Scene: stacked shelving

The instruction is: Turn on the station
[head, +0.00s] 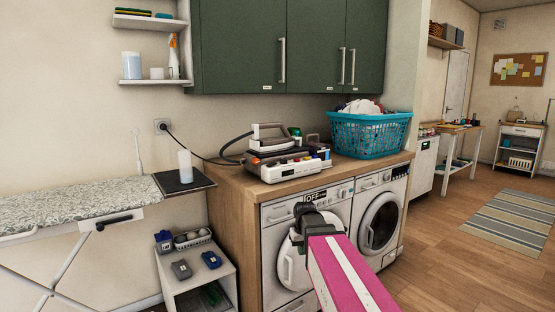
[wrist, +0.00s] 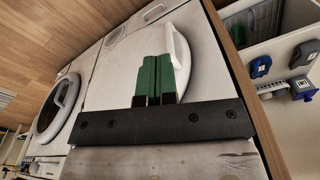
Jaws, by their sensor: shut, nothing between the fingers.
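The ironing station (head: 290,164) is a white and dark base with a row of coloured controls along its front. It stands on the wooden counter, with an iron (head: 268,141) resting on top. Whether it is on cannot be made out. My gripper (head: 301,212) is in front of the left washing machine, lower than the counter top and apart from the station. In the wrist view its green fingers (wrist: 155,80) are pressed together and empty, with the white washer front behind them. The station is not in the wrist view.
A teal laundry basket (head: 345,137) stands right of the station. A cord (head: 200,155) runs to a wall socket. An ironing board (head: 75,206) is at left.

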